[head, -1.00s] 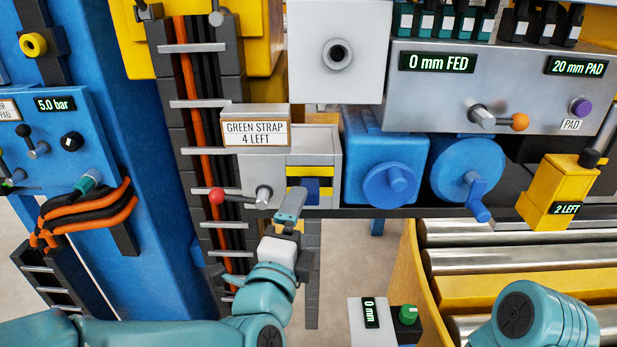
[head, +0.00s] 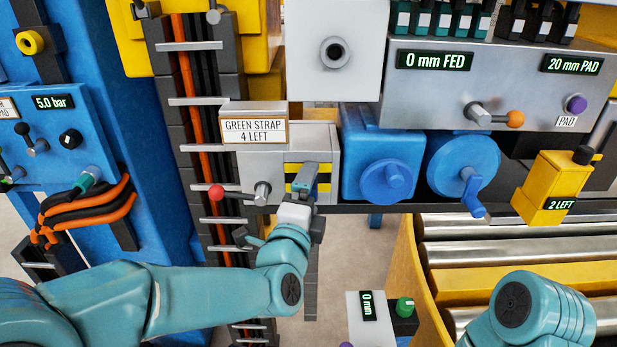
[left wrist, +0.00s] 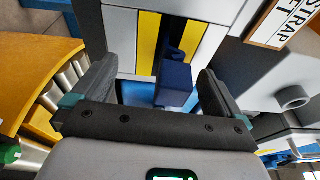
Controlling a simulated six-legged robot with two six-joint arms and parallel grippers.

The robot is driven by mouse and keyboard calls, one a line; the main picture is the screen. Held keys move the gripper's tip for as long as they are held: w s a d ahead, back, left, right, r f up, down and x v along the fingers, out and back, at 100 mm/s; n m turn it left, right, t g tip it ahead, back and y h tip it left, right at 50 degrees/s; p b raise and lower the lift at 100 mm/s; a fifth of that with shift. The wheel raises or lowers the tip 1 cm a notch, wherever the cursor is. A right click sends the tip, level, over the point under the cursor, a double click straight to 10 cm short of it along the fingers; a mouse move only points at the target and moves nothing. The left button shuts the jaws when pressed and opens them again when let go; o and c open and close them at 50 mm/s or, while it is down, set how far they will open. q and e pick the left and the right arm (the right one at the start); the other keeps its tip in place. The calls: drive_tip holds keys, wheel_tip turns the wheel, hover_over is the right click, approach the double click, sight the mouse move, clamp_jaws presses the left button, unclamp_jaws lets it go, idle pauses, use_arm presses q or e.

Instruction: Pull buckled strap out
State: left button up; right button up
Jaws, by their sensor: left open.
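My left gripper (head: 305,178) is at the yellow-and-black striped opening of a grey box labelled "GREEN STRAP 4 LEFT". In the left wrist view its two fingers (left wrist: 155,85) are apart. A dark blue block (left wrist: 174,84) sticks out of the striped opening (left wrist: 150,38) and shows between the fingers, nearer the right one, with no clear contact. In the head view the gripper hides most of this block. I cannot make out a green strap or a buckle. My right arm shows at the lower right of the head view, but its gripper is out of view.
The box (head: 323,150) has a red-knobbed lever (head: 216,193) at its left. Blue housings with a crank (head: 470,190) stand to its right, then a yellow block (head: 550,190) reading "2 LEFT". Rollers (head: 520,256) lie below right. The counter above reads "0 mm FED" (head: 434,60).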

use_arm(q)
drive_tip(key=c, duration=1.5)
drive_tip(key=shift+s+f, duration=0.1)
clamp_jaws()
drive_tip(key=shift+f, duration=0.2)
drive_tip(key=shift+s+f, duration=0.25)
drive_tip(key=shift+s, duration=0.05)
drive_tip(key=shift+s+r, duration=0.15)
drive_tip(key=shift+s, duration=0.2)
unclamp_jaws()
clamp_jaws()
drive_tip(key=d+v, duration=0.2)
drive_tip(key=v, duration=0.9)
drive_tip(key=shift+s+d+r, duration=0.25)
drive_tip(key=shift+s+r, duration=0.25)
drive_tip(key=shift+s, duration=0.1)
